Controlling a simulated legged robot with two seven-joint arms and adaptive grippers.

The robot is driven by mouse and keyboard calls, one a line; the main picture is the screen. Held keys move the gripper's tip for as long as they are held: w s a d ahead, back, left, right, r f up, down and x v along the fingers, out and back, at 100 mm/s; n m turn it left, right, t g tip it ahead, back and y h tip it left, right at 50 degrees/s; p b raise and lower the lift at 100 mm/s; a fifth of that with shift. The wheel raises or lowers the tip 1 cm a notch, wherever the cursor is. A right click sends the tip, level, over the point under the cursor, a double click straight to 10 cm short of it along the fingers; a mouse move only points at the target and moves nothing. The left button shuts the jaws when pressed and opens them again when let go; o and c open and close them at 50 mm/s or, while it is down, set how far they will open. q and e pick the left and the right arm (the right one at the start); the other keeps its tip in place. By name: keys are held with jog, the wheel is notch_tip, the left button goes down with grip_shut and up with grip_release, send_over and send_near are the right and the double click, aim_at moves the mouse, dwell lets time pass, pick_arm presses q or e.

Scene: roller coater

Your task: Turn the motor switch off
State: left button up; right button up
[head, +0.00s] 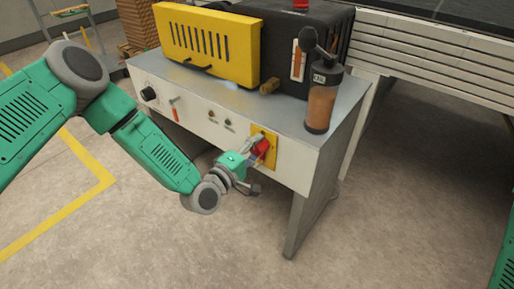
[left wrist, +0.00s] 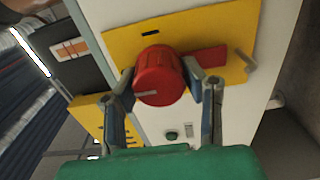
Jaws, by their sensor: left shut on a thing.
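The motor switch is a red rotary knob (head: 261,147) on a yellow plate (head: 271,138) at the right end of the machine's white front panel. In the left wrist view the red knob (left wrist: 159,77) sits between my two fingers, with a pale line on its face and a red bar beside it on the yellow plate (left wrist: 122,44). My left gripper (left wrist: 161,88) is shut on the knob, one finger on each side. In the head view my left gripper (head: 250,163) reaches the panel from the left and partly hides the plate. My right gripper is not in view.
The panel also carries a black knob (head: 149,94), a red-handled lever (head: 174,108) and small buttons. A yellow vented box (head: 208,45) and a bottle with brown contents (head: 321,101) stand on top. Grey slats (head: 432,45) lie behind. The floor in front is clear.

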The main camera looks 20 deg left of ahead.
pick_arm(q)
jog(key=shift+s+a+f, duration=0.1)
jog(key=shift+a+f, duration=0.05)
jog(key=shift+f, duration=0.15)
jog(key=o, duration=1.2)
jog(key=shift+c, duration=0.2)
jog(key=shift+r, duration=0.1)
jog(key=v, duration=1.2)
